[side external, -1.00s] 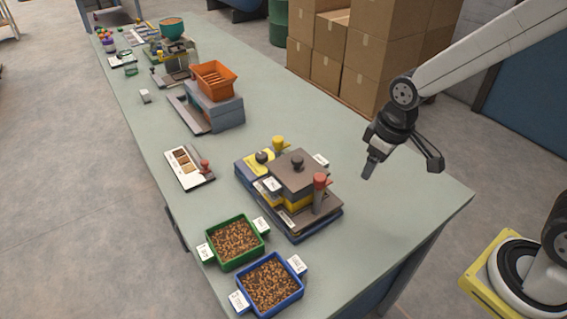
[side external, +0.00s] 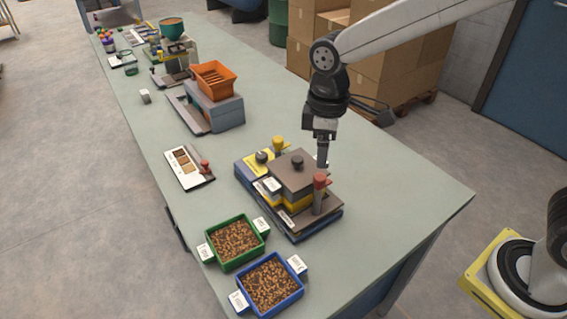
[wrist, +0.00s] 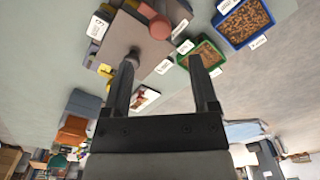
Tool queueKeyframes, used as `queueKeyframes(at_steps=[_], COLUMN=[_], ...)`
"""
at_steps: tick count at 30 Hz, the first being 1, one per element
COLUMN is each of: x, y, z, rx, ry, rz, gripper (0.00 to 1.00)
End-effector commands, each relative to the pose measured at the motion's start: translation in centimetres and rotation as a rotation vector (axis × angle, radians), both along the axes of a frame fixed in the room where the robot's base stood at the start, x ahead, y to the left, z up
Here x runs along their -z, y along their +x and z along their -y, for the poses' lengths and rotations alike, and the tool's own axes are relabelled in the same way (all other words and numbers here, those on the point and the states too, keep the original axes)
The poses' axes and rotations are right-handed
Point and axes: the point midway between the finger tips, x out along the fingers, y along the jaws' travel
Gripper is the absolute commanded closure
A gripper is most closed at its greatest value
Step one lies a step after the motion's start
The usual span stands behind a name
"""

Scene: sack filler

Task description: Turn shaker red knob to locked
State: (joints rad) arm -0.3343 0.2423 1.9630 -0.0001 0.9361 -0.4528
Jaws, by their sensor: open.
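The shaker (side external: 290,190) is a low dark machine with yellow and blue parts, near the middle front of the bench. Its red knob (side external: 320,181) tops a short grey post at the shaker's right corner. In the wrist view the red knob (wrist: 159,27) shows near the top, beyond the fingertips. My gripper (side external: 322,164) hangs pointing down just above the red knob, apart from it. In the wrist view my gripper (wrist: 165,65) is open, with nothing between its fingers. A yellow knob (side external: 278,142) and a black knob (side external: 297,161) also stand on the shaker. The lock marking is too small to read.
A green tray (side external: 262,253) and a blue tray (side external: 299,297) of brown pellets stand in front of the shaker. A sample board (side external: 187,177) lies to its left. A machine with an orange hopper (side external: 214,76) stands farther back. The bench's right side is clear.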

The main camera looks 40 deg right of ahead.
Motion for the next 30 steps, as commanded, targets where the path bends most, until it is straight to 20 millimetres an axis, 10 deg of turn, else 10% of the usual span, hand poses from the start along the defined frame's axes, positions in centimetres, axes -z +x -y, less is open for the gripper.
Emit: queueKeyframes(at_steps=[18, 30], x=[6.5, 7.2], y=[0.0, 0.0], z=[0.1, 0.1], rx=[0.002, 0.002], ry=[-0.001, -0.001], rz=[-0.001, 0.000], gripper=[0.24, 0.24])
